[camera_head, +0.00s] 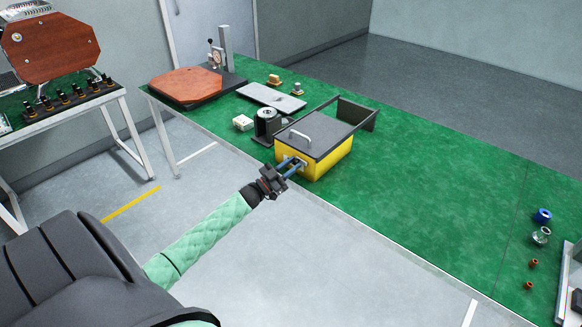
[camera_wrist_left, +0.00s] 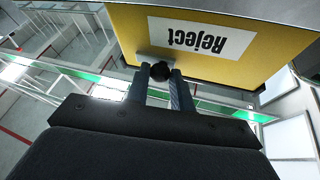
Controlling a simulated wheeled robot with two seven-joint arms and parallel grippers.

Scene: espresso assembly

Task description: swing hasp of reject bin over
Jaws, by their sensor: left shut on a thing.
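The reject bin (camera_head: 327,164) is a yellow box with a dark lid (camera_head: 318,133) and a light handle on top. It stands at the front edge of the green table, its lid lying closed. In the left wrist view its yellow wall (camera_wrist_left: 265,55) bears a "Reject" label (camera_wrist_left: 200,38), seen upside down. My left gripper (camera_head: 290,165) is at the bin's front face, its fingers shut on a small dark knob (camera_wrist_left: 160,70) beside a light plate, apparently the hasp. The fingers hide part of the hasp, and I cannot tell its angle. My right gripper is not in view.
A dark frame (camera_head: 358,112) stands behind the bin. A dark cylindrical device (camera_head: 267,124) and a white box (camera_head: 242,122) are to its left. A grey tray (camera_head: 270,97) lies farther back.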

